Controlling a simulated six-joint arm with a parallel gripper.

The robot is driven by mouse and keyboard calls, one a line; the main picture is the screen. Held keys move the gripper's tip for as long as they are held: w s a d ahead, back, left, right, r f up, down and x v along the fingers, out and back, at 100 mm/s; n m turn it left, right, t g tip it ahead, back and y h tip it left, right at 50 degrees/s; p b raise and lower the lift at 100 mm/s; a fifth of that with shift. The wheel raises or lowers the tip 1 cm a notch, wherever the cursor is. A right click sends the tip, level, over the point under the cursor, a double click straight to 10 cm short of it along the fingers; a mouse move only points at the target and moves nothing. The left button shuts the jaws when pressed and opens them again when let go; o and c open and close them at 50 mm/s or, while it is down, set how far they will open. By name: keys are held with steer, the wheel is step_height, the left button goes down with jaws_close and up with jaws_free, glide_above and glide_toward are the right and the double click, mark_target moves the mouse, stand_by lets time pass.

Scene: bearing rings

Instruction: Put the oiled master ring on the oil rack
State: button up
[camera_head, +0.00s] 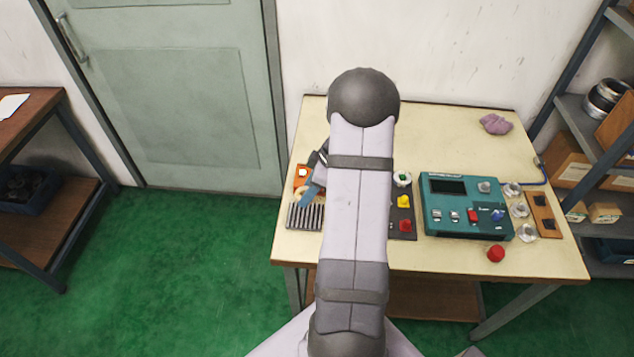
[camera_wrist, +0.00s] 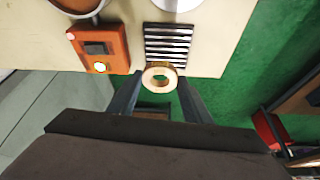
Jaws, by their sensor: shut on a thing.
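My gripper (camera_wrist: 160,82) is shut on a pale brass-coloured ring (camera_wrist: 160,68), which sits between the two fingertips with its hole facing the wrist camera. The slatted metal rack (camera_wrist: 168,45), which I take for the oil rack, lies just beyond the ring in the wrist view. The ring overlaps the rack's near edge in that view; I cannot tell if they touch. In the head view the rack (camera_head: 303,217) is at the table's front left, and the gripper (camera_head: 308,195) is just above it, partly hidden by my arm. Whether the ring is oiled does not show.
An orange box (camera_wrist: 98,48) with a lit button stands left of the rack in the wrist view. A teal control unit (camera_head: 466,207), a red ball-like knob (camera_head: 496,254) and a purple cloth (camera_head: 495,124) are on the table's right. The table's front edge is close to the rack.

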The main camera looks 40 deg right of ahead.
steer(key=n, duration=0.1)
steer(key=n+g+y, duration=0.1)
steer(key=n, duration=0.1)
steer(key=shift+s+a+n, duration=0.15)
steer(key=shift+a+n, duration=0.15)
steer(key=shift+a, duration=0.05)
steer(key=shift+f+b, duration=0.75)
steer(key=shift+f, duration=1.2)
steer(key=shift+b, duration=0.75)
steer(key=shift+f+b, duration=1.4)
steer(key=shift+b, duration=1)
stand_by(2.2)
